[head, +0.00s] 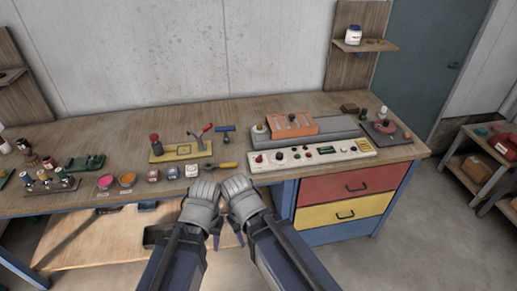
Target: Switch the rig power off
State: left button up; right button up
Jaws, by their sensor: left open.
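The rig at the right of the bench has a cream control panel (300,155) with knobs, small buttons, a red knob at its left end and a small green display. Behind the panel is a grey bed (335,130) with an orange block (291,125) on it. Which control is the power switch is too small to tell. My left gripper (205,188) is open and empty, in front of the bench edge. My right gripper (237,184) is close beside it, left of the panel; its jaws are not clear. Neither touches the panel.
Small pots (105,182) line the front edge. A red drawer (350,185) is below the bench. A side shelf (480,165) stands at right.

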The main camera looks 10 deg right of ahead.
aim_at(260, 159)
jog(key=i+l, duration=0.85)
